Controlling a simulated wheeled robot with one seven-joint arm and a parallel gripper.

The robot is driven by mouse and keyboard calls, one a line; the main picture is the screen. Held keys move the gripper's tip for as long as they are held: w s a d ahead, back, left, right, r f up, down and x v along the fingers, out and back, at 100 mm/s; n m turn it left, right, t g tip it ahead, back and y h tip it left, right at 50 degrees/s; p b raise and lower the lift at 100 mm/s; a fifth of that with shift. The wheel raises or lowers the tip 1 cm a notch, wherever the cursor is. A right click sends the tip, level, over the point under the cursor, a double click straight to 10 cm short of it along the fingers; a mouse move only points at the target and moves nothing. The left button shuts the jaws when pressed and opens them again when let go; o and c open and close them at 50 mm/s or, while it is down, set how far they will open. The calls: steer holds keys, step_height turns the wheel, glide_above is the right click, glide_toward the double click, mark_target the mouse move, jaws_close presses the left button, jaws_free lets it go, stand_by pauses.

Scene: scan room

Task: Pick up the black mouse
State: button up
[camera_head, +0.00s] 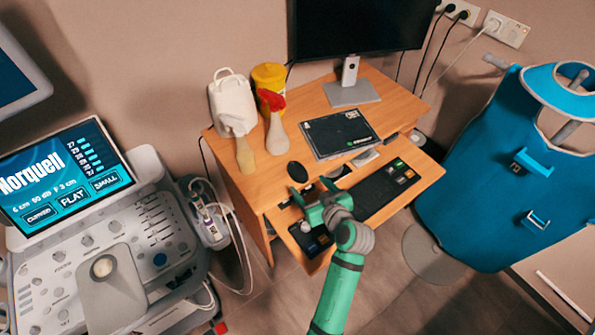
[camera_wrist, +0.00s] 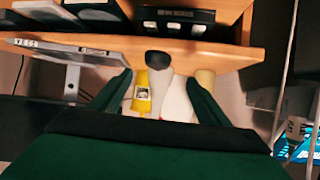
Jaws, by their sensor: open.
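The black mouse (camera_head: 297,171) is a small dark oval lying on the wooden desk top near its front edge, left of the black box. In the wrist view the black mouse (camera_wrist: 158,58) shows at the desk edge, in line with the space between my fingers. My gripper (camera_head: 313,189) is green, with its fingers spread and nothing between them. In the head view it appears just below and right of the mouse, over the desk front; the exact gap is unclear. In the wrist view both fingers of my gripper (camera_wrist: 159,80) show apart, with the mouse beyond them.
Bottles (camera_head: 275,133), a white container (camera_head: 230,100) and a yellow container (camera_head: 268,76) stand at the left back. A monitor (camera_head: 350,25) stands behind. A pull-out shelf below holds a black keyboard (camera_head: 385,190).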

mark_target(300, 172)
steer(key=x, duration=0.4)
steer(key=shift+w+a+f, duration=0.15)
steer(key=shift+w, duration=0.15)
steer(key=shift+w+d+x, duration=0.1)
steer(key=shift+x, duration=1.2)
steer(key=shift+w+d+x, duration=0.1)
steer(key=shift+d+x, duration=0.05)
steer(key=shift+x, duration=1.15)
steer(key=c, duration=1.2)
